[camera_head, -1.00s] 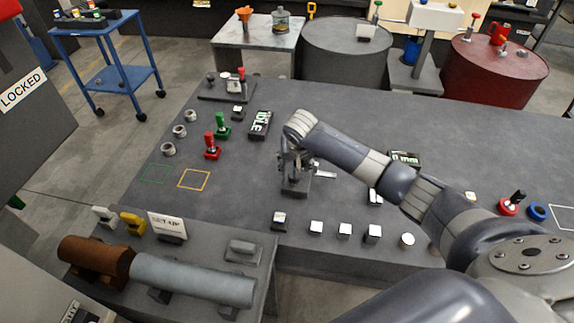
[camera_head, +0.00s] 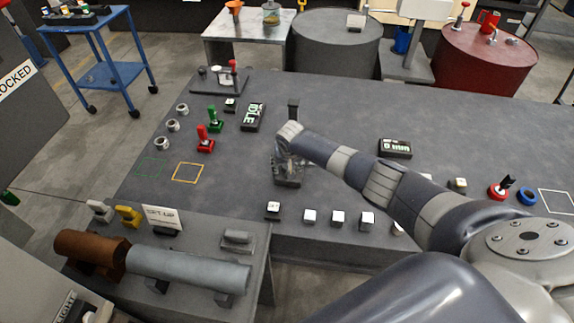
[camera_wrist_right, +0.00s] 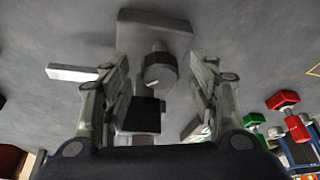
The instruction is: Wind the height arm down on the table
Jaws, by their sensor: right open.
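My right gripper (camera_head: 287,172) comes in from the right and points down over a dark fixture (camera_head: 288,183) on the table. I cannot tell for sure that this fixture is the height arm. In the right wrist view the open fingers (camera_wrist_right: 160,90) stand on either side of a round grey knob (camera_wrist_right: 159,70) on a dark base (camera_wrist_right: 155,25). No grip on the knob shows. A dark block (camera_wrist_right: 142,115) lies nearer the palm. A display (camera_head: 395,148) reading about "0 mm" lies right of the gripper. My left gripper is out of view.
A dark upright post (camera_head: 293,108) stands behind my wrist. An IDLE display (camera_head: 253,117), a green-handled valve (camera_head: 210,120) and a red one (camera_head: 205,143) stand left. Several small blocks, one a white-topped block (camera_head: 310,217), line the front edge. The table (camera_head: 340,110) is bare behind my forearm.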

